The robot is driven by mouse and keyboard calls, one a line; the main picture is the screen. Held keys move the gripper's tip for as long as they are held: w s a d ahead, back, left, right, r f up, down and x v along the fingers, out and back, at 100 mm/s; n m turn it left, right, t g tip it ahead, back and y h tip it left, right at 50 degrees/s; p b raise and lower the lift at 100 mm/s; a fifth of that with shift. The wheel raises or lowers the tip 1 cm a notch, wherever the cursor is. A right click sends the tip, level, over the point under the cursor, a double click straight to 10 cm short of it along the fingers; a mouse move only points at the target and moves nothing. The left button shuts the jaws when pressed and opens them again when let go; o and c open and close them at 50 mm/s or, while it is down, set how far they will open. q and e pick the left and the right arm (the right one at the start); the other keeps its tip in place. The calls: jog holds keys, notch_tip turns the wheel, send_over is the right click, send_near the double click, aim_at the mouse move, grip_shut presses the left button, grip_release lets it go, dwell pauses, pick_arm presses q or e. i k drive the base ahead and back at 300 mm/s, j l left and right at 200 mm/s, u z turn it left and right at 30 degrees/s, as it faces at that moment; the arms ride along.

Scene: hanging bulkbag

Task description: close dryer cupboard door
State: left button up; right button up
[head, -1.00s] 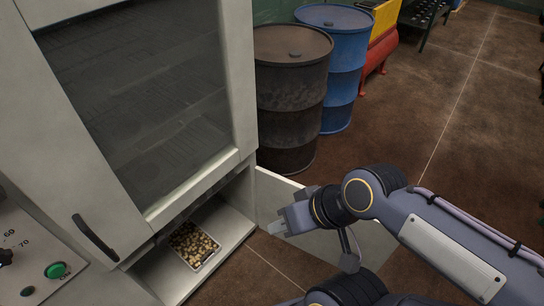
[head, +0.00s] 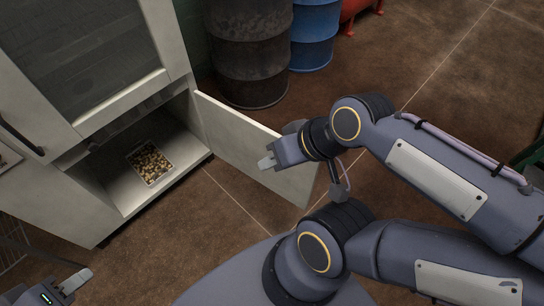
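The dryer cupboard's lower door (head: 235,133) stands wide open, hinged at the right side of the lower compartment and reaching out toward me. My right gripper (head: 266,163) overlaps the pale door face near its free end, which my arm partly hides. I cannot tell whether it touches the door. Its fingertips look close together, but any gap is unclear. My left gripper (head: 80,281) is at the bottom left, in front of the cupboard (head: 70,195) and apart from the door. Its finger opening is not clear either.
A tray of nut-like pieces (head: 150,162) sits inside the lower compartment. The upper glazed door (head: 110,98) is shut. A dark drum (head: 250,55) and a blue drum (head: 315,35) stand behind the open door. Brown floor (head: 232,205) is clear before the compartment.

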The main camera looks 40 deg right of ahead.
aim_at(237, 138)
jog(key=k+l+u, duration=0.2)
jog(key=l, duration=0.35)
jog(key=k+l+u, duration=0.25)
jog(key=l, duration=0.25)
jog(key=k+l+u, duration=0.2)
jog(key=k+l, duration=0.25)
jog(key=l+u, duration=0.3)
jog(key=l, duration=0.65)
jog(key=l+u, duration=0.25)
jog(key=l, duration=0.7)
jog(key=i+l, duration=0.1)
jog(key=l, duration=0.35)
jog(key=i+l+u, duration=0.15)
jog(key=l, duration=0.3)
